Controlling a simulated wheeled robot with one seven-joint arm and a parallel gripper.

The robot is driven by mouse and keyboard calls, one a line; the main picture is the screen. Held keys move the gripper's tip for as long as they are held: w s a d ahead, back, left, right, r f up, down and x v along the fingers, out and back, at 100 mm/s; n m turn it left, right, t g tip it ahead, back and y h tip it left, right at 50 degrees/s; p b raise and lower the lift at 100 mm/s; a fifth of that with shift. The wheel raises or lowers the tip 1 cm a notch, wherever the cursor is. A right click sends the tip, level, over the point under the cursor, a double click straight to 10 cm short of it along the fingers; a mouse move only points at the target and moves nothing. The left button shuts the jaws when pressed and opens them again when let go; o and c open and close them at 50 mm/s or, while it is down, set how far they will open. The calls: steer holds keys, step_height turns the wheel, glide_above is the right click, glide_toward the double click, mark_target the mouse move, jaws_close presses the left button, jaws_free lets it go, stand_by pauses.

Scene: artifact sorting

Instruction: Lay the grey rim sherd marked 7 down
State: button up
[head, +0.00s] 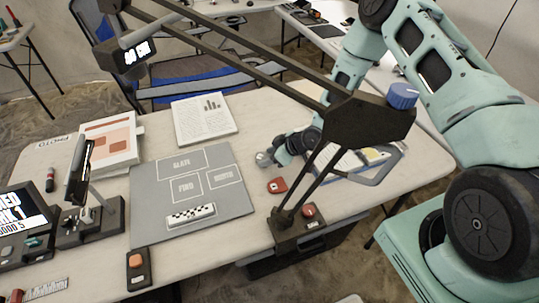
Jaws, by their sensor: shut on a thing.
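My gripper (274,156) is right of the grey mat, low over or at the table; I cannot tell its exact height. It is shut on a small grey piece, the grey rim sherd (263,159), at its left end. The number on the sherd cannot be read from here, and the fingers partly hide it. The grey mat (145,190) has white outlined fields, one reading FIND and one above it that seems to read SLATE. A black-and-white scale bar (190,215) lies on the mat's lower part.
A lamp (300,225) stands at the table's front edge, its arms crossing the view before my arm. A red item (277,185) lies just below my gripper. A printed sheet (205,118) lies behind the mat. A clipboard (365,160) lies right. The FIND field looks bare.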

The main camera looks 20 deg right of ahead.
steer(key=shift+f, duration=0.2)
steer(key=o, duration=1)
steer(key=shift+r, duration=0.1)
steer(key=shift+r, duration=0.25)
steer(key=b+v, duration=0.1)
steer(key=v, duration=1)
steer(key=shift+s+d+r, duration=0.25)
